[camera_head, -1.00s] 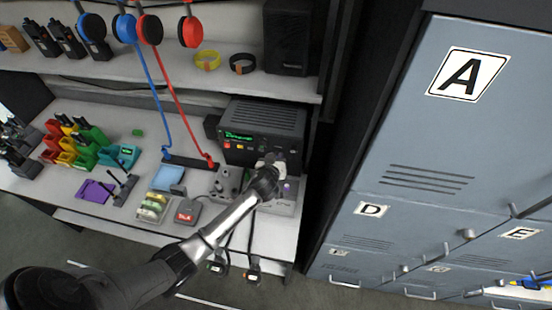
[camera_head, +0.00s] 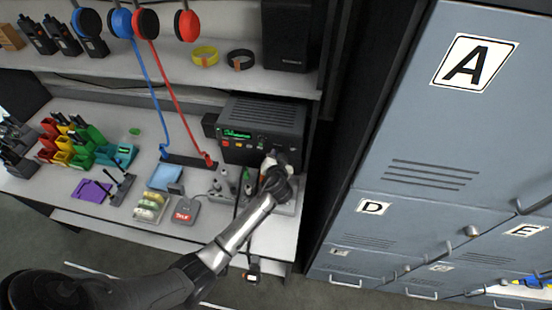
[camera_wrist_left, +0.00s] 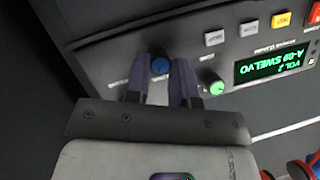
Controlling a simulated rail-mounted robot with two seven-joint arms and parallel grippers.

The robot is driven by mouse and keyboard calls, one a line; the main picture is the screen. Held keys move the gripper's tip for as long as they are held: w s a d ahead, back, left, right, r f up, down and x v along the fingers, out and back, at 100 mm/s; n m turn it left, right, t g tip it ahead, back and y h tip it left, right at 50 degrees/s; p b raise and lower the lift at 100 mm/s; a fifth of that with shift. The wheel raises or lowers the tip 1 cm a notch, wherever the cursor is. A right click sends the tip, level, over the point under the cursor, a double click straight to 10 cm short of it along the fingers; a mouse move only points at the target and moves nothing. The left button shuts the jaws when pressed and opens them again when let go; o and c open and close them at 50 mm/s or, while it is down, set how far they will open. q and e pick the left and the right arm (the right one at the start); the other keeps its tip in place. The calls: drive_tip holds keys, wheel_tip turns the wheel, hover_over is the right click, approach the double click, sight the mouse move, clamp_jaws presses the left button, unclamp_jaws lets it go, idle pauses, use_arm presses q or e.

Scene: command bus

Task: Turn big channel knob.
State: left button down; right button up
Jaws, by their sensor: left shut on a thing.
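The black radio (camera_head: 265,115) stands on the desk under the shelf, its front panel with a green display (camera_wrist_left: 272,66). A smaller green knob (camera_wrist_left: 217,88) is just right of the fingers. In the head view my left gripper (camera_head: 271,162) is at the right part of the radio front and hides the knob there. My right gripper is not in view.
Grey lockers (camera_head: 440,130) stand close on the right. A red-labelled pad (camera_head: 186,211), a black stand (camera_head: 121,190) and coloured holders (camera_head: 75,142) are on the desk to the left. Headphone cords (camera_head: 180,95) hang in front of the shelf. Black cables drop over the desk's front edge.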

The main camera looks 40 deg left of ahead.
use_arm(q)
drive_tip(key=m+y+b, duration=0.1)
drive_tip(key=m, duration=0.1)
drive_tip(key=m+y+b, duration=0.1)
drive_tip(key=m+b, duration=0.1)
drive_tip(key=shift+w+d+f+y, duration=0.1)
drive_tip(key=shift+f+y, duration=0.05)
drive_tip(key=shift+y, duration=0.15)
drive_tip(key=shift+m, duration=0.3)
idle(0.4)
drive_tip(key=c, duration=1)
unclamp_jaws()
drive_tip(key=shift+o, duration=0.2)
drive_tip(key=b+v, duration=0.1)
drive_tip(key=v, duration=1.3)
drive_tip(key=shift+w, duration=0.1)
